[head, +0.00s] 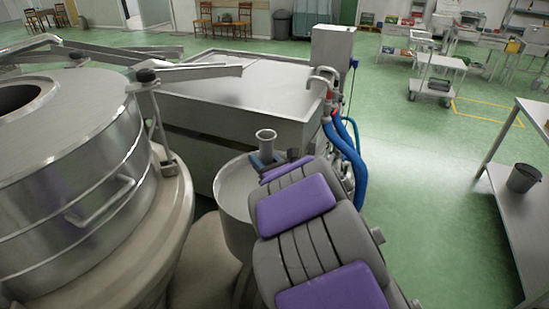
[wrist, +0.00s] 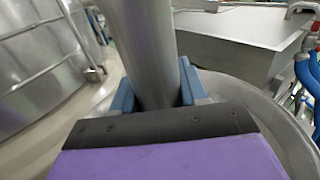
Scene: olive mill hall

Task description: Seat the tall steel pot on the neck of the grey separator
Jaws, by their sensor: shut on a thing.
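The tall steel pot (head: 265,135) shows in the head view as a narrow upright cylinder with a flared, open top. In the wrist view the pot (wrist: 145,50) rises between the blue fingers. My gripper (head: 266,158) is shut on it; in the wrist view the fingers (wrist: 155,92) are on both sides of it. The round grey body below, which looks like the separator (head: 233,190), has its top around and under the gripper. Its neck and the pot's lower end are hidden by my gripper and arm, so I cannot tell whether they touch.
A large steel drum (head: 70,135) with a handle and clamp arms stands close on the left. A wide steel tank (head: 235,90) is behind. Blue hoses (head: 357,165) run just right of my arm. Green floor (head: 430,200) is open on the right, before a steel table (head: 520,215).

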